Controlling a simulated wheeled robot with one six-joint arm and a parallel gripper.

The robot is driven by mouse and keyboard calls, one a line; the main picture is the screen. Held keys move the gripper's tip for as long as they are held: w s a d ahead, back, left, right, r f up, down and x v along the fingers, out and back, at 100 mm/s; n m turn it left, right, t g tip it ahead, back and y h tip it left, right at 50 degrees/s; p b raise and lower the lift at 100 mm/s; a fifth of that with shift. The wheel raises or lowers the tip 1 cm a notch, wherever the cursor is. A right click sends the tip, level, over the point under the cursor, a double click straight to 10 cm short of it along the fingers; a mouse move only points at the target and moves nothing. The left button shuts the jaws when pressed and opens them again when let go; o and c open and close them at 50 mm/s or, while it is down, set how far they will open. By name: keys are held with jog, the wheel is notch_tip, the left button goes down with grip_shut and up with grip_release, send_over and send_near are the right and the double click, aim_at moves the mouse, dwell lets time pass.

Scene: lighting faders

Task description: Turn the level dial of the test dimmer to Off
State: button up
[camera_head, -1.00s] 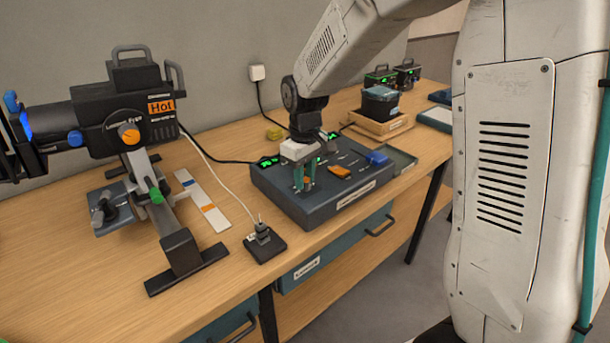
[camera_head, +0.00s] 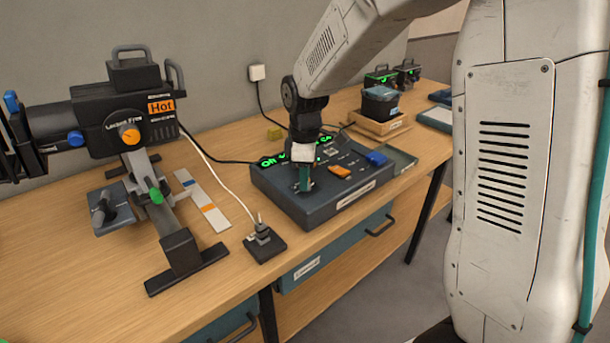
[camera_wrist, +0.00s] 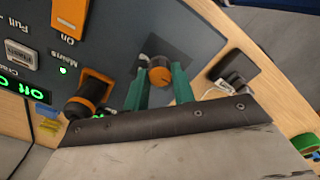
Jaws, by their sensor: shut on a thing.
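The level dial (camera_wrist: 160,72) is a small round knob with an orange top, on a dark plate of the console in the wrist view. My gripper's teal fingers (camera_wrist: 160,82) are on both sides of it and shut on it. In the head view my gripper (camera_head: 305,186) is low over the console's near left part, where it hides the dial. The dial's pointer mark is too small to read. The dark blue-grey console (camera_head: 318,208) stands on the bench. Its green display (camera_wrist: 17,84) is partly cut off and seems to read Off.
A small black box (camera_head: 264,243) with a white cable stands to the left. A lamp marked Hot (camera_head: 118,110) stands further left.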

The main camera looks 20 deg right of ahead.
jog(key=shift+r, duration=0.1)
dwell(0.3)
jog(key=o, duration=1)
notch_tip(320, 180, up, 8)
jog(key=shift+f, duration=0.1)
